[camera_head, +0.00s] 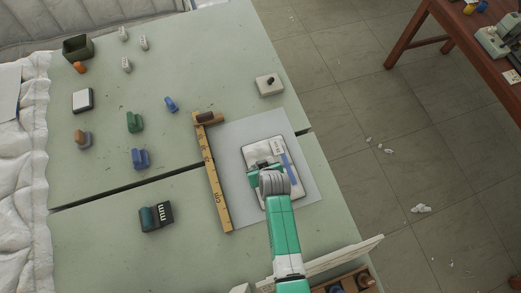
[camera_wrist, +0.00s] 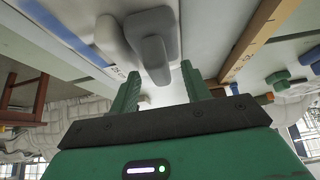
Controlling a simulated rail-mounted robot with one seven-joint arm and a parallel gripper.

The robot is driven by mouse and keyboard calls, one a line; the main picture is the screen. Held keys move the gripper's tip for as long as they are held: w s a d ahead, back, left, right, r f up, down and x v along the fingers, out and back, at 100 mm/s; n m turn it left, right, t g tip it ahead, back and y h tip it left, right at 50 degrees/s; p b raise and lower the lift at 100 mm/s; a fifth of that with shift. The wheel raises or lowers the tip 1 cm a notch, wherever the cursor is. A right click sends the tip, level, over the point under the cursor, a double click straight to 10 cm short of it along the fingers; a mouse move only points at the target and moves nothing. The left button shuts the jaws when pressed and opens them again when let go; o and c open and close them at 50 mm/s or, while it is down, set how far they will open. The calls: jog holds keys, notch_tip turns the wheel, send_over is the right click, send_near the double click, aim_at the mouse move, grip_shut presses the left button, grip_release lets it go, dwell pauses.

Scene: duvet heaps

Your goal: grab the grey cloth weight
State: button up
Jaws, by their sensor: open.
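A grey cloth weight (camera_wrist: 154,58) with a raised rounded grip shows in the wrist view, just beyond and between my fingertips. It sits on a pale surface. In the head view my arm and gripper largely hide it. My gripper (camera_wrist: 160,80) is open, with one green finger to each side of the weight's near end. I cannot tell whether the fingers touch it. In the head view my gripper (camera_head: 264,170) is over a white pad with a blue strip (camera_head: 288,170), lying on a pale grey sheet.
A yellow ruler (camera_head: 214,180) lies left of the pad, with a brown block (camera_head: 206,117) at its top end. A white block with a dark knob (camera_head: 270,86) stands farther back. Several small coloured pieces and a dark green box (camera_head: 78,47) are on the table's left side.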

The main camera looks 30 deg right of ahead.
jog(key=shift+w+f, duration=0.3)
jog(key=shift+f, duration=0.25)
jog(key=shift+c, duration=0.2)
grip_shut()
jog(key=shift+r, duration=0.1)
notch_tip(320, 180, up, 4)
jog(key=shift+f, duration=0.1)
jog(key=s+a, duration=0.2)
jog(key=s, duration=0.5)
jog(key=s+a+r, duration=0.1)
jog(key=s, duration=0.7)
jog(key=shift+s+a+p, duration=0.3)
jog(key=shift+a+p, duration=0.05)
